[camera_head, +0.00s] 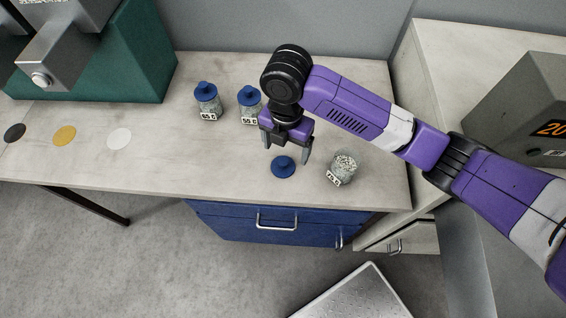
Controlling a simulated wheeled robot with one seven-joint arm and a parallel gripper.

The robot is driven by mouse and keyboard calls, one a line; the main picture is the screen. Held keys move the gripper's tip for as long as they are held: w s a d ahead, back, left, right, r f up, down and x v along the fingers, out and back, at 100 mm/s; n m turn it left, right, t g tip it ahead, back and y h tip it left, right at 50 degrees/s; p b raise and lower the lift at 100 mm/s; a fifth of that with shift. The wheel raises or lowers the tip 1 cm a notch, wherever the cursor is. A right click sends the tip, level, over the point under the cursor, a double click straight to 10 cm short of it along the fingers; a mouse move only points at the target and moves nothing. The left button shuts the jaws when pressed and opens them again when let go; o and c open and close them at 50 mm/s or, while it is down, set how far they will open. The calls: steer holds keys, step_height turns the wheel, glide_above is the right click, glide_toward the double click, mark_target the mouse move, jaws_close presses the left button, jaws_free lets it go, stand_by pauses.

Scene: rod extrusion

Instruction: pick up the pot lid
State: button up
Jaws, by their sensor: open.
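The pot lid (284,167) is a round blue lid with a small knob. It lies on the pale worktop near the front edge, below the fingers in the picture. My gripper (286,150) is purple with grey fingers pointing down. It is open and empty, with one finger on each side above the lid. I cannot tell the exact height of the fingertips over it. An uncovered glass pot (343,168) with speckled grains and a label stands just right of the lid.
Two pots with blue lids stand behind left, a left one (207,101) and a right one (249,104). Dark, yellow and white discs (64,136) lie at the left. A green machine (110,55) stands back left, a grey box (520,105) at right. The worktop between discs and lid is clear.

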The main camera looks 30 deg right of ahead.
mark_target(284, 160)
steer(key=f, duration=0.4)
steer(key=f+p, duration=0.1)
steer(key=f, duration=0.1)
steer(key=shift+w+a+f, duration=0.1)
steer(key=shift+a+f, duration=0.1)
steer(key=shift+a, duration=0.05)
steer(key=c, duration=1.4)
steer(key=shift+r, duration=0.15)
